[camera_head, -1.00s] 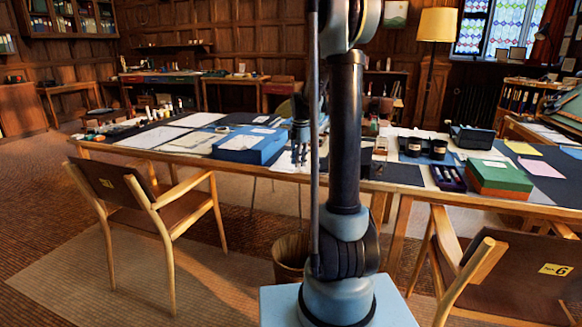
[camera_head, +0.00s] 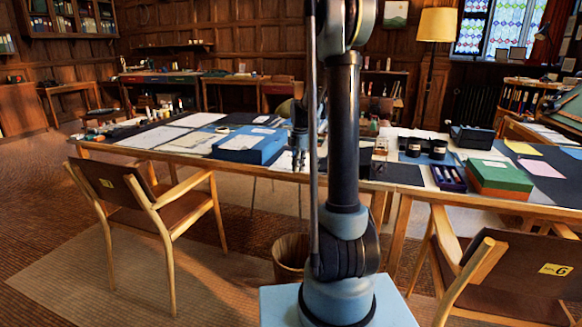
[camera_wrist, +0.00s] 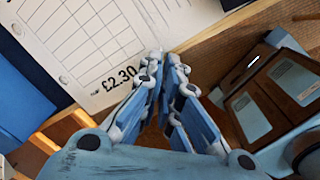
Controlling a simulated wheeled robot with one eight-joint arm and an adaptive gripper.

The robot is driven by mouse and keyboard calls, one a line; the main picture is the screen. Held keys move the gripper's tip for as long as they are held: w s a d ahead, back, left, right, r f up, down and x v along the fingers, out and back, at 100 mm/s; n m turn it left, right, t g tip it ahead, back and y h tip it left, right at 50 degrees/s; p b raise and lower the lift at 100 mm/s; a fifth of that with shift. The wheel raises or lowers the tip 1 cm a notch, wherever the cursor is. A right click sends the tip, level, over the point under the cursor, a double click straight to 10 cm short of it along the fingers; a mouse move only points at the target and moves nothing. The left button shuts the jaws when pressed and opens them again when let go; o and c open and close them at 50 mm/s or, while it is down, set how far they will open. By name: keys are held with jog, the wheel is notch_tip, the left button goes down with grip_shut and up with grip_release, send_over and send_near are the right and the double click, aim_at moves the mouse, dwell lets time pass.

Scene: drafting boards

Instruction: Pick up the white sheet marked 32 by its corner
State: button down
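A white sheet (camera_wrist: 95,35) with a printed grid fills the upper left of the wrist view. Large print near its lower edge looks like "£2.30"; I cannot read a 32 on it. My gripper (camera_wrist: 162,58) points down at the sheet's near edge, with its fingertips close together and a narrow gap between them. I see no paper pinched between them. In the head view my gripper (camera_head: 299,165) is low over the front part of the table, partly behind my arm column, which hides much of the sheet there.
A blue box with a white label (camera_head: 249,147) stands left of my gripper. Right of it are dark jars (camera_head: 438,149), a pen tray (camera_head: 448,178) and a green-topped box (camera_head: 499,176). Chairs stand in front.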

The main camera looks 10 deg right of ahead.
jog(key=shift+r, duration=0.1)
dwell(0.3)
jog(key=shift+r, duration=3.65)
